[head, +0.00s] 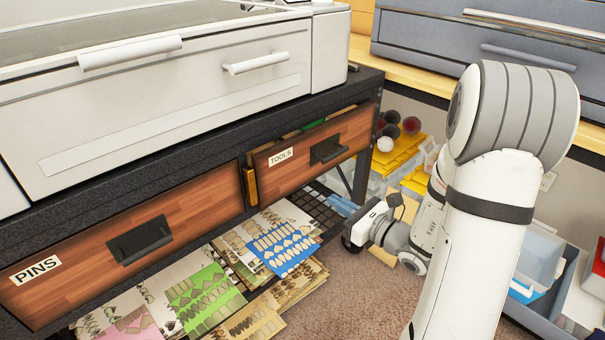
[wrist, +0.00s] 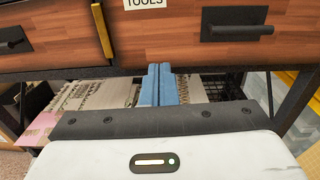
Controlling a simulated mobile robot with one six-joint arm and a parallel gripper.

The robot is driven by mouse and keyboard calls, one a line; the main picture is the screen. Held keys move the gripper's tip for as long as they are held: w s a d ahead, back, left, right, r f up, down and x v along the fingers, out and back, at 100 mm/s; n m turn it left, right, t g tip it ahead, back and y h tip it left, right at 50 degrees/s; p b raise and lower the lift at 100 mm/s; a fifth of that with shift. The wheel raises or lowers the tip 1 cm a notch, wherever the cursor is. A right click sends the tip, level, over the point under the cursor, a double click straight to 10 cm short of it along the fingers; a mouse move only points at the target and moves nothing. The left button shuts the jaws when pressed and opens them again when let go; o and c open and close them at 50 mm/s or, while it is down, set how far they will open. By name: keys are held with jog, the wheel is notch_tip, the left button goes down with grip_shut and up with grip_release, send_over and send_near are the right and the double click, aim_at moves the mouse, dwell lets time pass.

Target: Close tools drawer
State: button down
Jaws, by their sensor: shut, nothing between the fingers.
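The tools drawer (head: 300,168) has a wooden front with a TOOLS label (head: 281,157) and a black handle (head: 328,150). In the head view it stands slightly out from the frame, with a gap along its top edge and something green (head: 313,124) showing inside. The wrist view shows the same drawer front (wrist: 165,45) and its handle (wrist: 237,24) at upper right. My gripper (head: 343,204) is below and in front of the drawer, apart from it. Its blue fingers (wrist: 158,85) are together and empty, below the label and left of the handle.
The PINS drawer (head: 75,262) is to the left, with a wooden post (head: 250,187) between the fronts. Printed sheets (head: 205,295) lie on the shelf below. A large pale machine (head: 165,105) stands on top. Yellow and blue bins are at the right. Carpet (head: 350,300) in front is clear.

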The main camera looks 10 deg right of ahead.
jog(key=b, duration=0.3)
send_near(293, 170)
jog(key=shift+m+t+h, duration=0.3)
jog(key=shift+m+t, duration=0.1)
jog(key=x, duration=0.6)
jog(key=shift+w+a+f, duration=0.1)
jog(key=shift+w+a, duration=0.05)
jog(key=shift+a, duration=0.35)
